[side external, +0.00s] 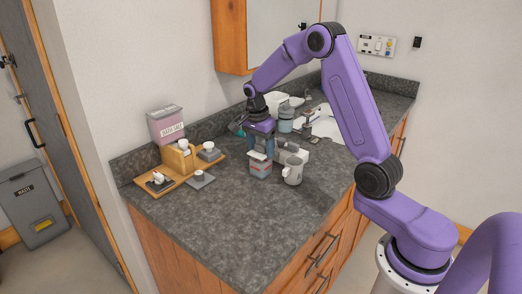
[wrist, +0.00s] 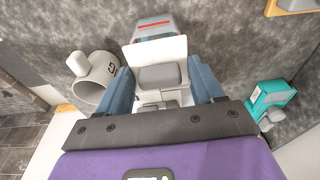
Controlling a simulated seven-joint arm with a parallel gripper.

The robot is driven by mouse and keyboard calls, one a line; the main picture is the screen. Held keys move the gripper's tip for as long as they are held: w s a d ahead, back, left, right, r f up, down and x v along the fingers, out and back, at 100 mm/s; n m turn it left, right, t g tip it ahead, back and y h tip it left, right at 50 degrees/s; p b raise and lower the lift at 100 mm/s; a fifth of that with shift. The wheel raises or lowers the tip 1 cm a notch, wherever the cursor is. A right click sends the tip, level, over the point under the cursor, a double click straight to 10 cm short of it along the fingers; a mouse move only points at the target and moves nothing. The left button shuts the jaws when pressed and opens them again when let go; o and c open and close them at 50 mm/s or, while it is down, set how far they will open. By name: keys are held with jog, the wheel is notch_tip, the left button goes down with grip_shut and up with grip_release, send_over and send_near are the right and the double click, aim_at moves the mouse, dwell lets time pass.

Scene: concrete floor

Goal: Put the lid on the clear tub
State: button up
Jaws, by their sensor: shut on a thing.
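My gripper (side external: 261,147) points down over the counter. In the wrist view my gripper (wrist: 161,88) has its two blue-grey fingers on either side of a white, squarish piece with a grey panel, which looks like the lid (wrist: 158,52); it is shut on it. Just beyond it is a small grey container with a red stripe, possibly the clear tub (wrist: 153,28). That container also shows below the fingers in the side view (side external: 260,171). The lid hides part of it, so I cannot tell whether they touch.
A grey-white mug (side external: 292,171) stands close beside the container. A wooden stand (side external: 180,160) with small jars and a bath salt box (side external: 165,126) are at left. Bottles and a sink (side external: 326,126) lie behind the gripper. The counter's front left (side external: 220,220) is clear.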

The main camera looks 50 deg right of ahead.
jog(key=shift+f, duration=0.75)
jog(key=shift+f, duration=0.2)
jog(key=o, duration=1)
